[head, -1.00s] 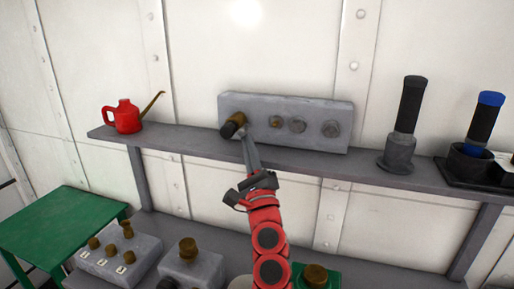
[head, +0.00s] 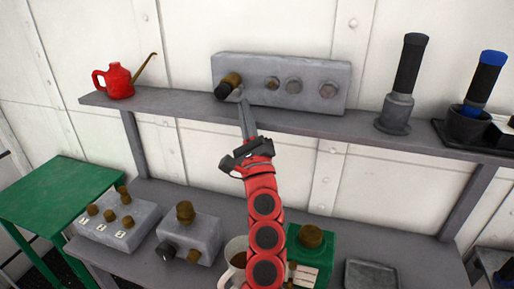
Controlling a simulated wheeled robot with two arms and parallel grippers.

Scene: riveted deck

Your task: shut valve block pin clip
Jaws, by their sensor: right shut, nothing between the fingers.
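A long grey block (head: 311,74) stands on the shelf against the wall. A brass piece with a black end (head: 228,86) sticks out at its left, with several round or hex heads to the right. My right gripper (head: 242,104) is shut and empty, its tips just below and right of that piece; I cannot tell if they touch. On the lower bench, a grey block (head: 199,235) has a brass knob on top and a black-ended piece in front. Which block is the valve block, and any pin clip, I cannot make out. My left gripper is not in view.
The shelf (head: 340,128) also holds a red oil can (head: 117,81) and dark cylinders (head: 408,70) at right. Below are a knobbed grey block (head: 133,218), a white mug (head: 235,255), a green block (head: 312,256) and a grey tray (head: 372,274). A green table (head: 55,195) stands left.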

